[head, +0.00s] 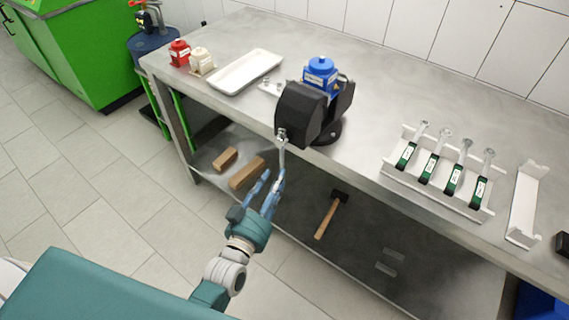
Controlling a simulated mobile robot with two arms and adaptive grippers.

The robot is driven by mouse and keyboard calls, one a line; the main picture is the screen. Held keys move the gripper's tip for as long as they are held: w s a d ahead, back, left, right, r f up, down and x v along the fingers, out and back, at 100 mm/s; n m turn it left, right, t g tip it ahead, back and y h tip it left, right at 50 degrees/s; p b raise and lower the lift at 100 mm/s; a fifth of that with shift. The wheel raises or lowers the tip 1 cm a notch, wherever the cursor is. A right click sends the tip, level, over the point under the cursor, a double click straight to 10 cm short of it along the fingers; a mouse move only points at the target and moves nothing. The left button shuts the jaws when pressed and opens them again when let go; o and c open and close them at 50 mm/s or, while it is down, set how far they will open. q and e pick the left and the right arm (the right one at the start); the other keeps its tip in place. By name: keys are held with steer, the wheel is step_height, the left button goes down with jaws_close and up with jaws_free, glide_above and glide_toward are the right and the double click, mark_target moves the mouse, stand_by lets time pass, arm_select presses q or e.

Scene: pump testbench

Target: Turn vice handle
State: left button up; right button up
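The black vice (300,113) stands on the steel workbench near its front edge. A blue pump part (320,76) with a white label sits at its jaws. The metal vice handle (282,150) hangs down from the front of the vice, past the bench edge. My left gripper (273,176) has blue fingers pointing up at the handle's lower end. The fingers are apart, and the right finger overlaps the handle in the picture. I cannot tell whether it touches. My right gripper is not in view.
A white tray (246,72) and red (179,53) and cream (202,61) containers are left of the vice. A white rack (437,195) of several green-handled tools stands at right. Wooden blocks (246,173) and a hammer (328,218) lie on the lower shelf.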

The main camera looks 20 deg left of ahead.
mark_target(283, 166)
arm_select(q)
steer(key=w, duration=0.4)
steer(key=shift+w+d, duration=0.4)
steer(key=shift+w+p, duration=0.35)
steer(key=shift+w, duration=0.35)
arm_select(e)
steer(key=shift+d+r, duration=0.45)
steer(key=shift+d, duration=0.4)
arm_select(q)
steer(key=shift+c, duration=0.5)
jaws_close()
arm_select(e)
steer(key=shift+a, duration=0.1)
